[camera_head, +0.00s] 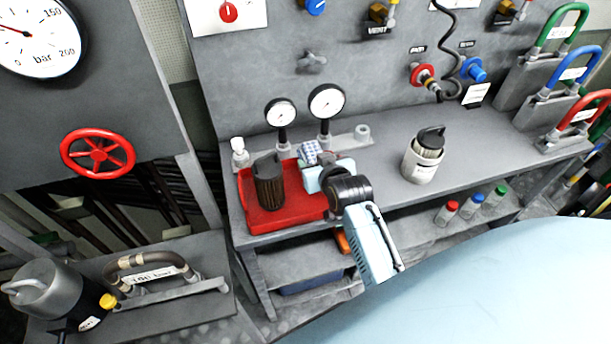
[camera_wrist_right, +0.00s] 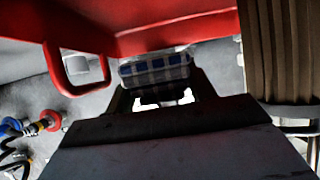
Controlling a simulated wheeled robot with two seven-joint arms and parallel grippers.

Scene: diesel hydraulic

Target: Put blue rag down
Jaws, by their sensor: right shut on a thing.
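The blue rag (camera_head: 308,151) is a small blue-and-white checked bundle at the right part of the red tray (camera_head: 290,219), on the workbench. My right gripper (camera_head: 315,164) is shut on it. In the right wrist view the rag (camera_wrist_right: 155,69) sits across the ends of the fingers (camera_wrist_right: 160,95), close to the red tray (camera_wrist_right: 140,30). I cannot tell whether the rag touches the tray. The gripper hides part of the tray and of the rag. My left gripper is not in view.
A dark pleated filter (camera_head: 268,182) stands on the tray left of the rag. Two gauges (camera_head: 326,101) rise behind. A white-bodied canister (camera_head: 422,164) stands to the right on the grey bench (camera_head: 480,139), with bare bench around it. Capped bottles (camera_head: 472,207) are on the lower shelf.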

